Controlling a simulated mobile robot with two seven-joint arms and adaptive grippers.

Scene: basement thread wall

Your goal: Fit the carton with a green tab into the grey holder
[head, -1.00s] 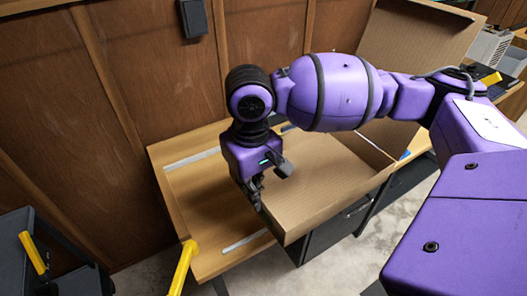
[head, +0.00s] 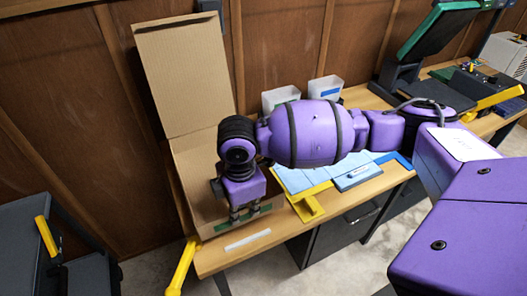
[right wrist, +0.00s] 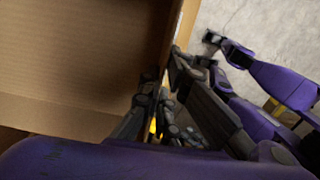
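The open cardboard carton (head: 190,165) stands at the left end of the table, its tall lid (head: 185,72) upright at the back. A green tab (head: 258,211) shows low at its front, partly behind my right gripper (head: 245,216). In the right wrist view the right fingers (right wrist: 163,85) straddle the carton's wall (right wrist: 85,60) at its edge and look closed on it. A purple arm with a dark end (right wrist: 225,45), apparently my left, shows over the floor there; its fingers are unclear. I cannot tell which thing is the grey holder.
Two light grey bins (head: 281,97) (head: 326,88) stand behind my right arm. Light blue sheets (head: 300,178), a yellow bracket (head: 307,203) and a blue block (head: 358,176) lie mid-table. A dark tilted stand (head: 432,45) is further right. A yellow post (head: 182,265) rises at the left front.

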